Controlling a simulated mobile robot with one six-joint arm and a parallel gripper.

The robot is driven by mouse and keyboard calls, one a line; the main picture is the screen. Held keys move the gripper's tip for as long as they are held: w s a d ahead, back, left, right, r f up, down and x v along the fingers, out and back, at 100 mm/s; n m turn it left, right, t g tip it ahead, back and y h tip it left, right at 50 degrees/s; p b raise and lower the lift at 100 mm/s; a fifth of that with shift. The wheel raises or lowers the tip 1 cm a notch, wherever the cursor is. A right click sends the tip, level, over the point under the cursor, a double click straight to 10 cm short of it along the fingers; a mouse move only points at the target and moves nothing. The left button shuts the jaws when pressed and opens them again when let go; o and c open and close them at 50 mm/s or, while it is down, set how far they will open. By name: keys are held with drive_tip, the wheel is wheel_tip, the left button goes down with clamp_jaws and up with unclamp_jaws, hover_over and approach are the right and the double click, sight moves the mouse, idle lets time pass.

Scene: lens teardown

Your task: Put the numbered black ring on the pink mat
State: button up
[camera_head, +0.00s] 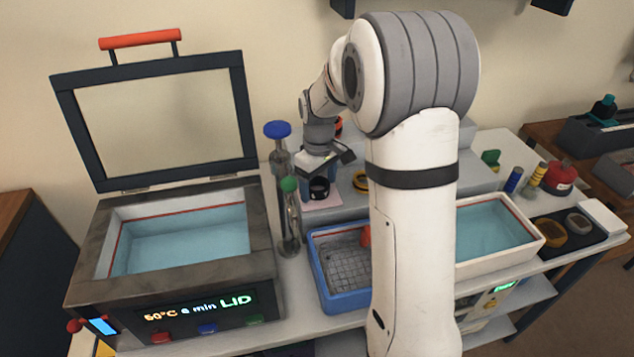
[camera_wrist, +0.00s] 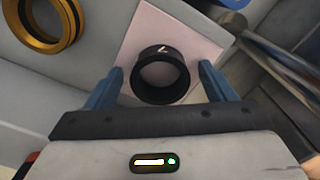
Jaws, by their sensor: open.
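The numbered black ring (camera_wrist: 161,75) lies on the pink mat (camera_wrist: 182,25) in the wrist view, with a pale mark on its upper rim. My gripper (camera_wrist: 166,84) is open, with one blue finger on each side of the ring and gaps between them and it. In the head view the black ring (camera_head: 319,187) is a small dark shape on the pink mat (camera_head: 331,200), just below my gripper (camera_head: 318,178). The mat's near part is hidden by my gripper in the wrist view.
A gold ring (camera_wrist: 45,22) lies on the grey surface beside the mat. Tall metal cylinders with a blue cap (camera_head: 277,129) and a green cap (camera_head: 289,184) stand close to my gripper's left. An open-lidded bath (camera_head: 90,245) is further left. A blue basket (camera_head: 322,290) stands in front.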

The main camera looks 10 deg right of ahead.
wheel_tip(320, 180, up, 11)
drive_tip(key=s+f+m+t, duration=0.2)
drive_tip(key=s+m, duration=0.4)
drive_tip(key=s, duration=1.8)
drive_tip(key=shift+s+a+m+t, duration=0.2)
drive_tip(key=shift+a+m+t, duration=0.1)
drive_tip(key=shift+m, duration=0.1)
